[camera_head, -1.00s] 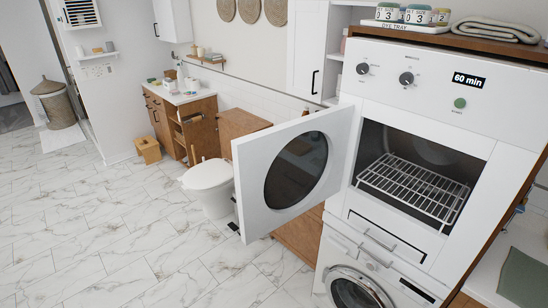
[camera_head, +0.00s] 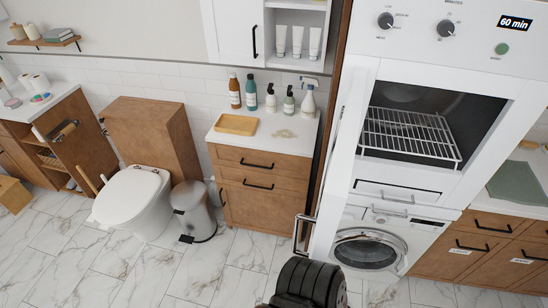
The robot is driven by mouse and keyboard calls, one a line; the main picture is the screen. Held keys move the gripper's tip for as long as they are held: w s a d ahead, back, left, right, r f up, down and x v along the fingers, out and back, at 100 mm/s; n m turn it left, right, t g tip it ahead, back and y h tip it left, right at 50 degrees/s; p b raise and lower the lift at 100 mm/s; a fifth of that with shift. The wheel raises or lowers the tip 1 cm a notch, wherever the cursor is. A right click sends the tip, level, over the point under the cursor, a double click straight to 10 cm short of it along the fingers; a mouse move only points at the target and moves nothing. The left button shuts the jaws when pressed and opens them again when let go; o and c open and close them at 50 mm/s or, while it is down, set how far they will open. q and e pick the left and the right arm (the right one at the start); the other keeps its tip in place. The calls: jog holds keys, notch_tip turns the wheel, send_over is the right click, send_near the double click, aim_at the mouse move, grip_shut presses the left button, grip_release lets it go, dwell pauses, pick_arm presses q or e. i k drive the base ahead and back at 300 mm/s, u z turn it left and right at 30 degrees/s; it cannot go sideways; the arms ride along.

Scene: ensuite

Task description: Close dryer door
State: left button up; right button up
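The dryer (camera_head: 418,185) is the upper white appliance on the right. Its front opening is uncovered, with a wire rack (camera_head: 410,135) inside. Its door (camera_head: 343,150) stands wide open and is seen nearly edge-on along the left side of the opening, so its faces are mostly hidden. A metal handle (camera_head: 303,233) shows low on the left by the door's edge. A black ribbed part of one of my arms rises from the bottom edge, below the handle. I cannot tell which arm it belongs to. No gripper fingertips are visible.
A washing machine (camera_head: 365,252) stands under the dryer. Left of the door is a wooden cabinet (camera_head: 262,185) with several bottles, then a trash bin (camera_head: 193,205) and a toilet (camera_head: 130,195). Drawers (camera_head: 485,240) stand right. Marble floor (camera_head: 150,265) is clear in front.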

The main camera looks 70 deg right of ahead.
aim_at(333, 196)
jog(key=i, duration=1.05)
jog(key=z, duration=3.75)
jog(key=i, duration=0.5)
jog(key=u, duration=0.1)
jog(key=k, duration=0.9)
jog(key=z, duration=0.35)
